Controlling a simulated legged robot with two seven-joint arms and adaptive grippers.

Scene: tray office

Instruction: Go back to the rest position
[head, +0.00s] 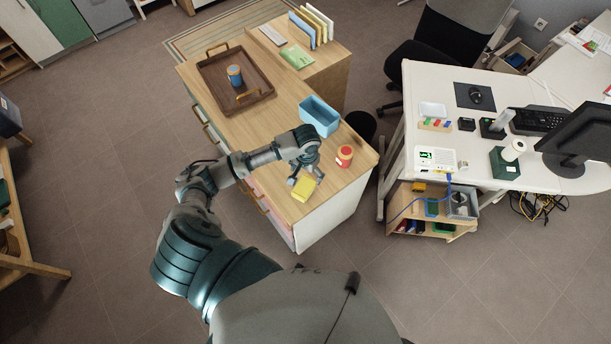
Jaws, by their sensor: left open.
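My left arm reaches over the near end of a wooden-topped cabinet (262,125). My left gripper (305,178) points down there and is open. A yellow block-like item (303,190) lies on the cabinet top just below the fingertips, near the front edge. I cannot tell whether the fingers touch it. My right gripper is not in view.
A red jar (345,155) and a light blue bin (319,116) stand close to the gripper. A brown tray (262,98) holding a blue can (234,75) is farther back. A white desk (435,85) stands right.

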